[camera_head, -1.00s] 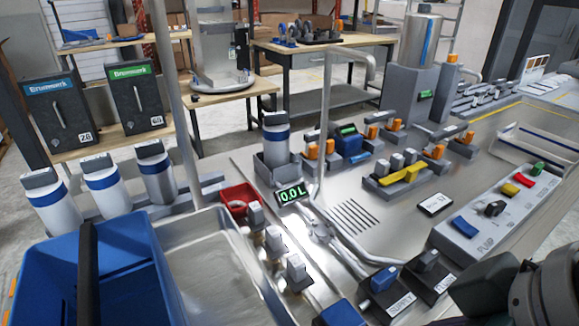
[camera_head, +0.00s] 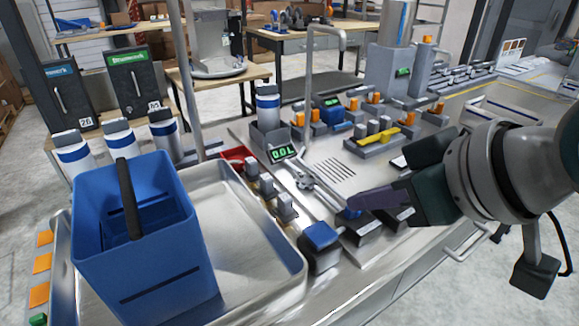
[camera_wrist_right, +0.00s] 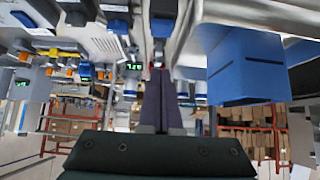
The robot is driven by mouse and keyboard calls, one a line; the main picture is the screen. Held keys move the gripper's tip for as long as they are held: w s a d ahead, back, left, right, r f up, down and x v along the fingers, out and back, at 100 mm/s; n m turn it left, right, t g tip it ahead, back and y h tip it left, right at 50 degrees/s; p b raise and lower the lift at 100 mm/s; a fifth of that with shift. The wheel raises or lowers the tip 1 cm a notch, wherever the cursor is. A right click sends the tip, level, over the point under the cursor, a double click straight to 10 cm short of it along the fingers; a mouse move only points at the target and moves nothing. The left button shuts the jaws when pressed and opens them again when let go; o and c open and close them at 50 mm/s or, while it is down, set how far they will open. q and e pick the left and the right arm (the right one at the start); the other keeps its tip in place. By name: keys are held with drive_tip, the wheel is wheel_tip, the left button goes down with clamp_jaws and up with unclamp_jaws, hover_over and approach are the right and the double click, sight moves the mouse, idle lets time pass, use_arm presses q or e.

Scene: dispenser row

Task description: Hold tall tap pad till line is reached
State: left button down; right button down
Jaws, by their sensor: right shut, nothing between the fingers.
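Two grey tap pipes rise from the counter: a taller one (camera_head: 188,75) behind the basin that runs out of the top of the picture, and a gooseneck (camera_head: 308,95). A blue pad (camera_head: 321,236) sits at the basin's front right corner. Another blue-topped pad block (camera_head: 349,214) is just right of it; I cannot read which pad belongs to which tap. A blue bucket (camera_head: 150,240) with a dark line on its wall stands in the basin. My right gripper (camera_head: 354,201) is shut and empty, its tips close above the second pad; contact is unclear. It also shows in the right wrist view (camera_wrist_right: 156,72).
A green display (camera_head: 282,153) reads 0.0 L. Several grey-capped knobs (camera_head: 267,185) line the basin's (camera_head: 250,235) right rim. A red container (camera_head: 237,155) and white-blue canisters (camera_head: 121,138) stand behind. Ribbed bare counter (camera_head: 332,172) lies right of the display.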

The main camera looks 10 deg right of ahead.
drive_tip(key=b, duration=0.2)
hover_over(316, 228)
drive_tip(key=s, duration=0.3)
drive_tip(key=f, duration=0.4)
drive_tip(key=d+f, duration=0.1)
drive_tip(key=f, duration=0.1)
drive_tip(key=shift+w+f, duration=0.1)
drive_tip(key=shift+w, duration=0.15)
wheel_tip(316, 228, down, 2)
drive_tip(key=shift+s+f, duration=0.15)
drive_tip(key=shift+f, duration=0.6)
